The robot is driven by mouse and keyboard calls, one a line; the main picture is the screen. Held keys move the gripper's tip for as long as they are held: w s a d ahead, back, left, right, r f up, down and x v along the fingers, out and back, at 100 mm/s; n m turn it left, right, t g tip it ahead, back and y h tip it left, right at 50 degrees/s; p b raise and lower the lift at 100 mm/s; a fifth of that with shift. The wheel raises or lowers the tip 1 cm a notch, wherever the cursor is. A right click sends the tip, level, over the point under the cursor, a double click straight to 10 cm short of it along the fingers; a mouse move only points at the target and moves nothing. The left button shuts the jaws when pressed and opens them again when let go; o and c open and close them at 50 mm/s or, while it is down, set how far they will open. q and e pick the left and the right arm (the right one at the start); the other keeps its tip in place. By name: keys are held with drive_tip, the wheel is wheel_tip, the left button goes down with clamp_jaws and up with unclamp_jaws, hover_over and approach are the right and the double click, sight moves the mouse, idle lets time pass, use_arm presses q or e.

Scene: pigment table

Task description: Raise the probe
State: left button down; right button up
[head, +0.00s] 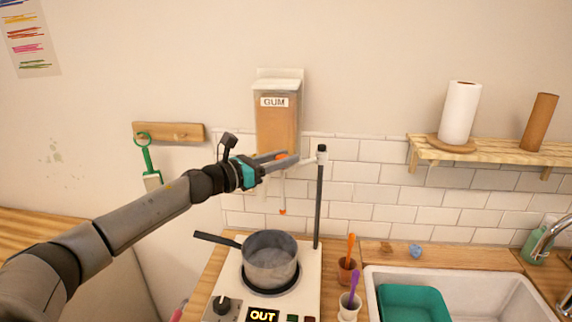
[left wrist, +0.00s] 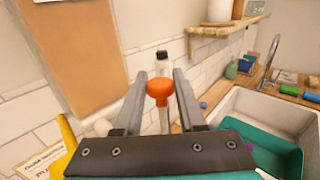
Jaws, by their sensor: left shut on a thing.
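The probe (head: 283,195) is a thin pale rod with an orange knob at the top and an orange tip. It hangs upright, its tip in the air above the grey saucepan (head: 270,262). My left gripper (head: 286,156) is shut on the orange knob, which shows between the fingers in the left wrist view (left wrist: 160,88). The probe's lower end is hidden there. A dark upright post (head: 318,205) with a short pale arm at its top stands just right of the gripper. The display (head: 263,315) on the white hotplate reads OUT. My right gripper is not in view.
A GUM dispenser (head: 276,125) hangs on the wall just behind the gripper. Two cups with orange and purple tools stand right of the hotplate (head: 308,268). Farther right are a sink (head: 480,300) with a teal basin and a shelf (head: 490,148) with paper rolls.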

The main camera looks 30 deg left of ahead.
use_arm(q)
drive_tip(key=shift+r, duration=0.35)
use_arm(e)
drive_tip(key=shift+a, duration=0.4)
use_arm(q)
drive_tip(key=c, duration=0.8)
unclamp_jaws()
drive_tip(key=shift+c, duration=0.2)
drive_tip(key=o, duration=0.3)
drive_tip(key=shift+f, duration=0.1)
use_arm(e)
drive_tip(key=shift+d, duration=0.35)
